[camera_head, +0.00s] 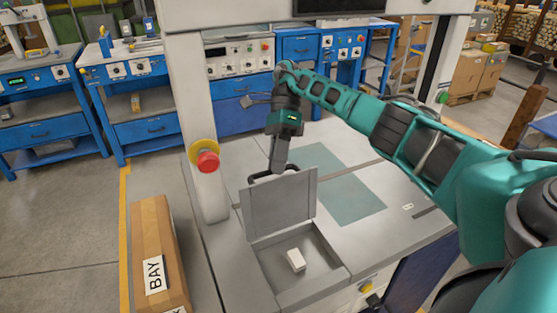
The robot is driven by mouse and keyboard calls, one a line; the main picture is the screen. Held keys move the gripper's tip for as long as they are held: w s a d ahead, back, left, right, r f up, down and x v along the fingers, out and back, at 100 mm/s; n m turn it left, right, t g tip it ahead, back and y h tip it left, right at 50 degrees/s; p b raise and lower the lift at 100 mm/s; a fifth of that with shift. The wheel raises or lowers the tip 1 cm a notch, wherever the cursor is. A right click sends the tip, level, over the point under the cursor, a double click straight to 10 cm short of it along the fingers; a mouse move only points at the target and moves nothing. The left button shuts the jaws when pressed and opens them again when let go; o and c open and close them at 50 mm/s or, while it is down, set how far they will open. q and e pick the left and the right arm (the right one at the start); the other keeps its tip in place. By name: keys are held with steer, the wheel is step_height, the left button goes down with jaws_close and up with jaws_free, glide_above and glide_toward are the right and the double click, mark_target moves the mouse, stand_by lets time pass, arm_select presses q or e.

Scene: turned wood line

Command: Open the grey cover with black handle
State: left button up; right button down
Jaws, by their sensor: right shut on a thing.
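The grey cover (281,205) stands raised, close to upright, at the back edge of a square recess (322,272) in the grey worktop. Its black handle (260,176) shows at the cover's top edge. My right gripper (275,170) reaches down from above and is shut on the black handle. The fingertips are partly hidden behind the cover's top edge. A small white block (295,260) lies inside the open recess. My left gripper is not in view.
A red emergency button (208,162) on a yellow ring sits on the white post left of the cover. A green mat (340,190) lies flat on the worktop (400,218). A cardboard box (155,255) stands at the lower left. Blue workbenches line the back.

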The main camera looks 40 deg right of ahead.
steer(key=shift+s+a+f, duration=0.1)
steer(key=shift+s+f, duration=0.1)
steer(key=shift+f, duration=0.35)
steer(key=c, duration=1.3)
jaws_free()
steer(key=shift+w, duration=0.1)
steer(key=shift+c, duration=0.2)
steer(key=shift+o, duration=1.1)
steer(key=shift+r, duration=0.2)
